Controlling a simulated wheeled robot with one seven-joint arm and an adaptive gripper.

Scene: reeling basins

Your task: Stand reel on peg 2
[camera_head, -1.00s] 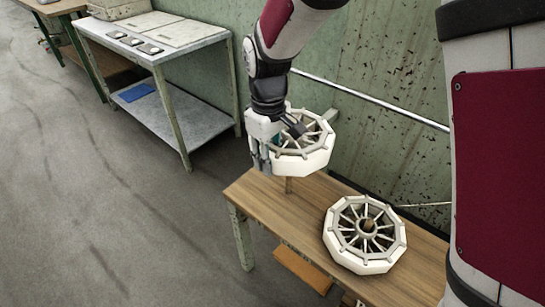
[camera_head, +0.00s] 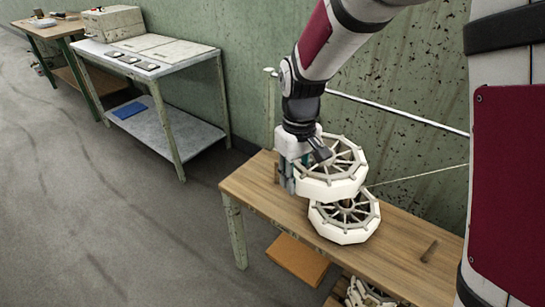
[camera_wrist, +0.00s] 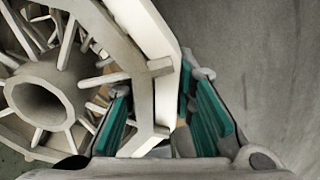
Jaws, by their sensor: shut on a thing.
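A white and grey spoked reel (camera_head: 330,186) is held by its rim in my gripper (camera_head: 298,176), roughly level above the wooden bench. In the wrist view the reel's rim (camera_wrist: 160,85) lies between the green pads of my gripper (camera_wrist: 160,95), and its open hub (camera_wrist: 37,105) shows at the left. A second, similar reel (camera_head: 344,233) lies flat on the bench, partly hidden behind the held one. A short bare peg (camera_head: 429,251) stands on the bench to its right. No numbers show on the pegs.
The wooden bench (camera_head: 393,249) stands along the green wall (camera_head: 400,140), with free top at its left end and around the right peg. A rail runs along the wall. An orange board (camera_head: 297,260) and another reel (camera_head: 368,293) lie below. A metal table (camera_head: 150,55) stands at the back left.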

